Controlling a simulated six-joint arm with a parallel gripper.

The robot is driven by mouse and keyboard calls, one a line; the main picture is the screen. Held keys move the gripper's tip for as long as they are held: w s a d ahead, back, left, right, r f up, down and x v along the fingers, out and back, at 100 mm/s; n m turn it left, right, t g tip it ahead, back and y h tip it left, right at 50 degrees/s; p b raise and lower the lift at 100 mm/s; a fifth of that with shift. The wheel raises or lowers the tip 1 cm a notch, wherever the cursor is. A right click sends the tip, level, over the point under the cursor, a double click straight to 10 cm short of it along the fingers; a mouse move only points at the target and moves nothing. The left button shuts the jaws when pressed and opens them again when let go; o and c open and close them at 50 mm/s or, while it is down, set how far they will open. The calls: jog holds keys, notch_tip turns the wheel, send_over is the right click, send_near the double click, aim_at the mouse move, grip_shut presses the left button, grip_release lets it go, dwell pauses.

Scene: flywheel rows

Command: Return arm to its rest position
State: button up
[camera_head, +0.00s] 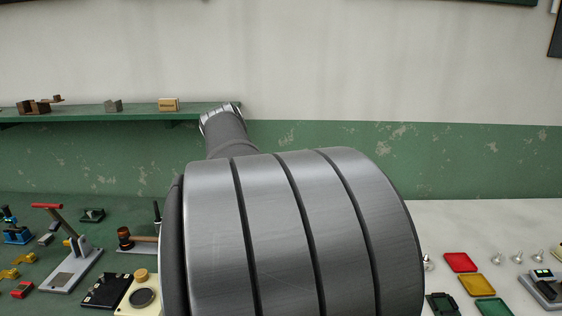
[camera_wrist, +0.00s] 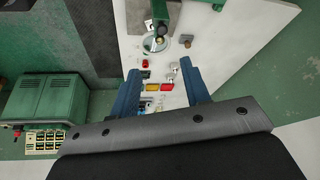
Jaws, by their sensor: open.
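My gripper (camera_wrist: 160,67) shows in the wrist view as two blue fingers spread apart, with nothing held between the tips. It is above the white bench top (camera_wrist: 240,45), pointing down toward it at an angle. In the head view my own grey arm fills the middle of the picture, and the gripper itself is hidden there.
A red tray (camera_head: 460,262), a yellow tray (camera_head: 474,284) and a green tray (camera_head: 493,307) lie at right. A lever press (camera_head: 70,265) stands on the green left bench. A shelf (camera_head: 140,111) holds small blocks. A green cabinet (camera_wrist: 45,105) stands below left in the wrist view.

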jog(key=x, duration=1.5)
jog(key=shift+d+f, duration=0.1)
jog(key=shift+f, duration=0.25)
jog(key=shift+r, duration=0.15)
jog(key=v, duration=1.7)
jog(key=x, duration=1.7)
jog(key=shift+w, duration=1)
